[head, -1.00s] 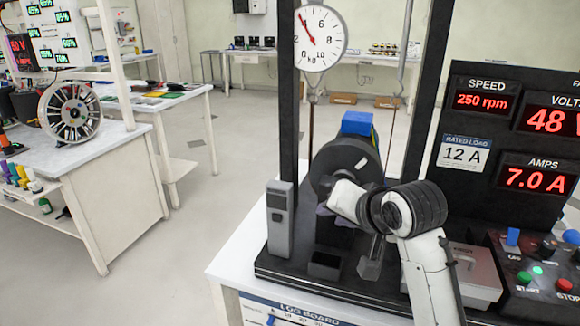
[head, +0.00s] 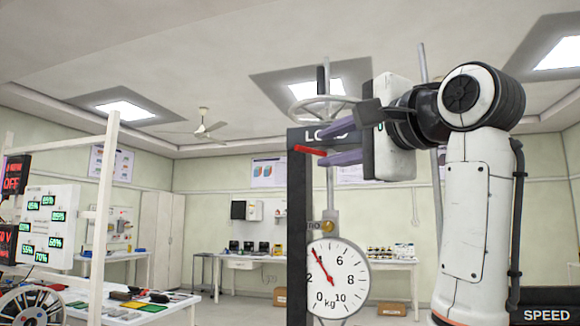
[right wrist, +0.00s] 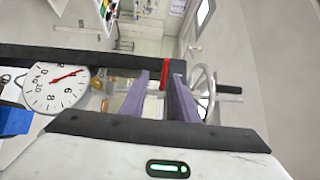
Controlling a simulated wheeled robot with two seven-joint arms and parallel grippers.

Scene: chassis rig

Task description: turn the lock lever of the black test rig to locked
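The lock lever (head: 310,150) is a short red bar at the top of the black test rig (head: 298,200), just below the crossbeam. In the head view it lies nearly level, its right end close to my right gripper's fingertips (head: 338,156). In the right wrist view, the red lever (right wrist: 165,72) shows in the gap between the two purple fingers (right wrist: 160,80), nearer the right one. The fingers are apart. I cannot tell whether they touch the lever. My left gripper is out of view.
A grey handwheel (head: 325,110) with a dark handle stands on top of the rig, close above the gripper. A round dial scale (head: 337,278) hangs below the beam. White-framed benches (head: 100,210) stand on the left.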

